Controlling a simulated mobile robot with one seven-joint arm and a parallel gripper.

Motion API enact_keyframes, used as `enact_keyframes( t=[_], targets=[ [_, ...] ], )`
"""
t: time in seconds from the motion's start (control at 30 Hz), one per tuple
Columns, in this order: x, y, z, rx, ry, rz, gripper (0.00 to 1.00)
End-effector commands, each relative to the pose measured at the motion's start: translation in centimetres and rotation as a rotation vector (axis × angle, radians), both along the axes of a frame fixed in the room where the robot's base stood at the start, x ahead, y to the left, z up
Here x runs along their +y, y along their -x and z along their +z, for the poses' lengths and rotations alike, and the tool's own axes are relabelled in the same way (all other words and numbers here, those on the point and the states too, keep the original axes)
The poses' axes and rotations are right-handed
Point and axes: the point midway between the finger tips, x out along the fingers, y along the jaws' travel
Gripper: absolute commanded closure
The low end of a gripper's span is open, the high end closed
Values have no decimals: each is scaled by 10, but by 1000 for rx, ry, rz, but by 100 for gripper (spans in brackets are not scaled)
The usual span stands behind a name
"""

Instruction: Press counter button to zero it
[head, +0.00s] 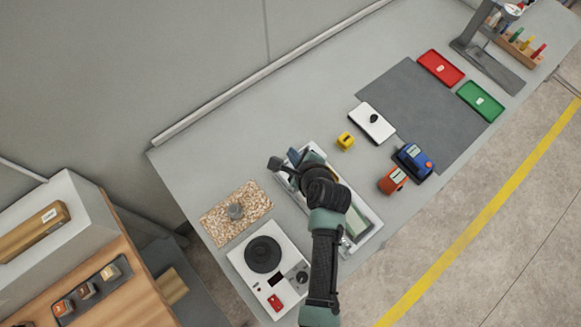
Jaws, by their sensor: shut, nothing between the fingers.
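No counter is clearly readable. I cannot tell which is the counter. My gripper (289,170) is over the pale roller coater (364,223), left of these devices and apart from them. It is shut and holds nothing; the fingertips are hard to make out. My wrist and forearm hide much of the coater, so a button on it could be hidden.
A white unit with a round black plate and red switch (289,247) and a speckled board with a grey knob (218,219) lie left. A white block with a black knob (382,130), dark mat (408,84), red tray (428,56) and green tray (469,90) lie right.

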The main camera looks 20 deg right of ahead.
Motion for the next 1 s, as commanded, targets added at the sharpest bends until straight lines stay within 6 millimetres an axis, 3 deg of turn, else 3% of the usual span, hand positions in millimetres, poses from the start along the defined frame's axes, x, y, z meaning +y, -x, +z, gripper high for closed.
enact_keyframes(
  t=[0.27, 0.7, 1.0],
  targets=[
    [0, 0, -20, -1, 2, 1, 100],
    [0, 0, -77, 0, 1, 1, 100],
    [0, -1, -87, -2, 3, 1, 100]
  ],
)
